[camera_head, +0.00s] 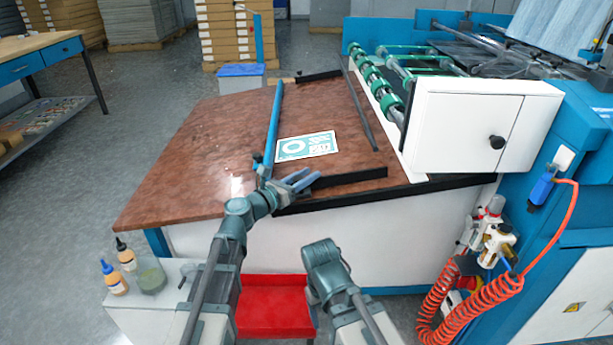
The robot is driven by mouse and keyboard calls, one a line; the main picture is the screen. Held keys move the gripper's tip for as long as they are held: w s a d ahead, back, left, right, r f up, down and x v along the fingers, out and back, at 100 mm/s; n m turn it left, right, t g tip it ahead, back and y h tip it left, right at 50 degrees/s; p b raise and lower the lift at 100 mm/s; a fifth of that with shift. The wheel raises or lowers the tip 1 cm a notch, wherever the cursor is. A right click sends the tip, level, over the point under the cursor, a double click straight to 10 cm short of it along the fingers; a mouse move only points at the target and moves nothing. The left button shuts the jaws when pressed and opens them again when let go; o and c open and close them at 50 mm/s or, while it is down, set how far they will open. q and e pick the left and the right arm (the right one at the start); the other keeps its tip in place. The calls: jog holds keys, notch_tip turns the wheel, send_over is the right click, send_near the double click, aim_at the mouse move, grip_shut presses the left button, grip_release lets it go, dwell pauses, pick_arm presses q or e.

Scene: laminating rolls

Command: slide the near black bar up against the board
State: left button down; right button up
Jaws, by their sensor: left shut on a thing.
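The near black bar (352,177) lies on the brown tabletop along its near side. A strip of brown tabletop shows between it and the board (307,146), a flat white and teal printed sheet, so they are apart. My left gripper (302,181) is at the bar's left end and is shut on it; the fingers partly hide that end. My right arm shows at the bottom centre, but its gripper is not in view.
A blue bar (274,122) lies left of the board, a dark bar (362,110) right of it, and a far black bar (318,76) behind. The white machine housing (478,124) stands to the right. The tabletop's left part (195,160) is clear.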

pick_arm(q)
jog(key=w, duration=0.4)
jog(key=shift+w, duration=0.1)
jog(key=c, duration=0.5)
grip_release()
jog(key=shift+c, duration=0.2)
jog(key=v, duration=1.4)
jog(key=shift+d, duration=0.1)
